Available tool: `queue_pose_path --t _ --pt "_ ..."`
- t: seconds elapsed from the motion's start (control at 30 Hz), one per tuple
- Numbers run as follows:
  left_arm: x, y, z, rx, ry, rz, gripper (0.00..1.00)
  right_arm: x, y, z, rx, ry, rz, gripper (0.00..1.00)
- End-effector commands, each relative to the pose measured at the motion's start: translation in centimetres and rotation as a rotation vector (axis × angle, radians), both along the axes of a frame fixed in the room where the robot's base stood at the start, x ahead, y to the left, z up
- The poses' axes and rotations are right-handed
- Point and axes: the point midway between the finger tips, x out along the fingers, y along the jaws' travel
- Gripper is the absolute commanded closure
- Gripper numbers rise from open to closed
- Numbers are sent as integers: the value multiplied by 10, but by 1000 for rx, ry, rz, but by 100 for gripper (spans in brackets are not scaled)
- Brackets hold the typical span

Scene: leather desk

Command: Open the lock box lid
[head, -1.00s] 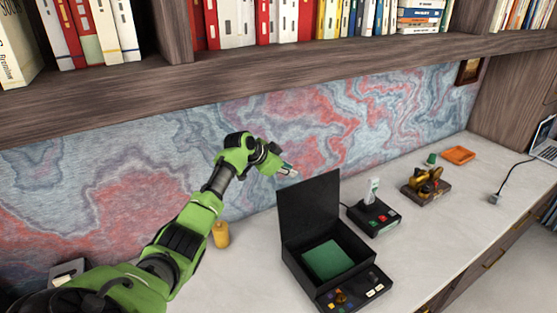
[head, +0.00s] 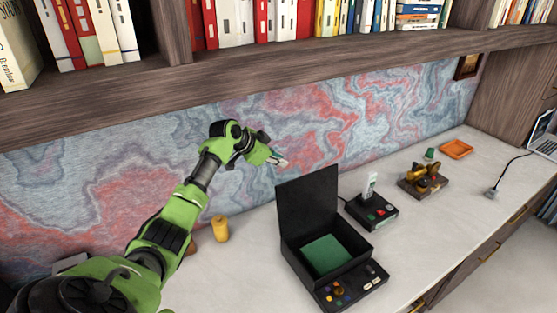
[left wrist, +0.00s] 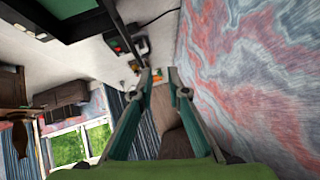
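The lock box is a black box (head: 351,272) with a green lining (head: 326,254) and a front panel of small buttons and a knob. Its lid (head: 308,208) stands up, roughly vertical, at the back left, so the inside shows. My left gripper (head: 281,162) is in the air behind and above the lid's upper left corner, apart from it. In the left wrist view, its two fingers (left wrist: 159,72) are apart with nothing between them, and part of the box shows at the top left (left wrist: 88,24). My right gripper is not in view.
A black button device (head: 376,212) stands right of the box, with a brown and gold object (head: 424,180) and an orange tray (head: 457,149) beyond. A yellow cylinder (head: 220,229) stands near my left arm. The shelf (head: 300,72) overhangs the back.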

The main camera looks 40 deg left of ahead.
Motion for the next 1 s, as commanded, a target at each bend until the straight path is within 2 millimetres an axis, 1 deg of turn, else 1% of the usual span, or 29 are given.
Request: queue_pose_path --t 0.2,0.3,0.47,0.57,0.8,1.0 --pt "0 0 0 0 1 0 85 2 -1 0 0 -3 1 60" --pt "-1 0 0 0 0 0 85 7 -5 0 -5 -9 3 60" --pt "-10 2 9 2 -2 0 85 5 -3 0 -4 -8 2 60" --pt "-21 4 19 5 0 0 85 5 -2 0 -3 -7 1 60" --pt "-58 10 52 6 1 0 85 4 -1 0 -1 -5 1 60" --pt "-80 12 73 1 2 0 85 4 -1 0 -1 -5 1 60"
